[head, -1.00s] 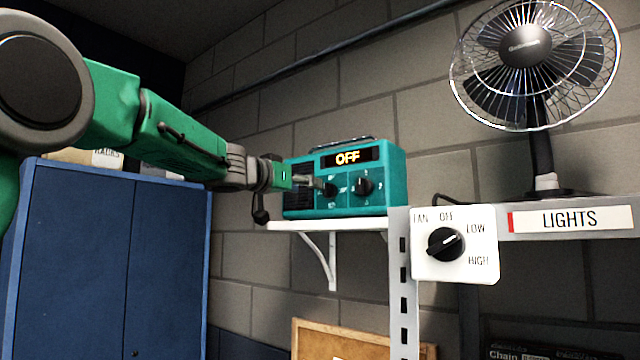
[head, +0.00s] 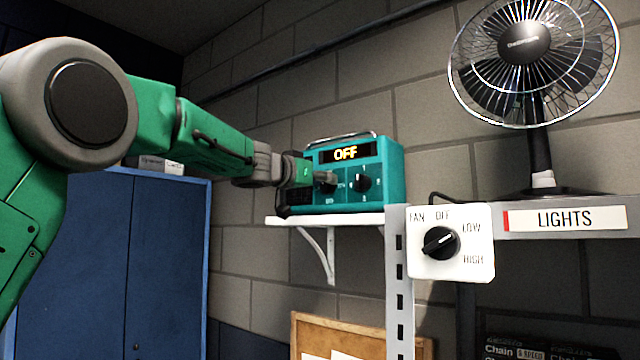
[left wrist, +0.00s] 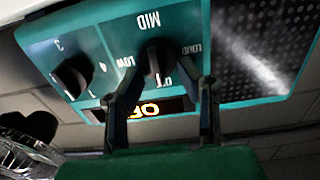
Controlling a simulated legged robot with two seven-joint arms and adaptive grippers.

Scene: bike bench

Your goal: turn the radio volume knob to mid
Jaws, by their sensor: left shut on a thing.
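The teal radio (head: 384,160) stands on a white wall shelf, and its display (head: 346,153) reads OFF. My left gripper (head: 322,180) is at the left part of the radio's front and hides the volume knob in the head view. In the left wrist view the radio appears upside down. There the dark volume knob (left wrist: 154,58) sits between the fingers of my left gripper (left wrist: 168,76), which are shut on it. The labels LOW, MID and LOUD show around the knob. I cannot tell exactly where its pointer is. My right gripper is not in view.
A second radio knob (head: 360,183) is right of the gripper. The white shelf (head: 340,220) is under the radio. A fan control box (head: 476,268), a fan (head: 541,110) and a LIGHTS label (head: 565,219) are to the right. A blue cabinet (head: 165,265) stands below my left arm.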

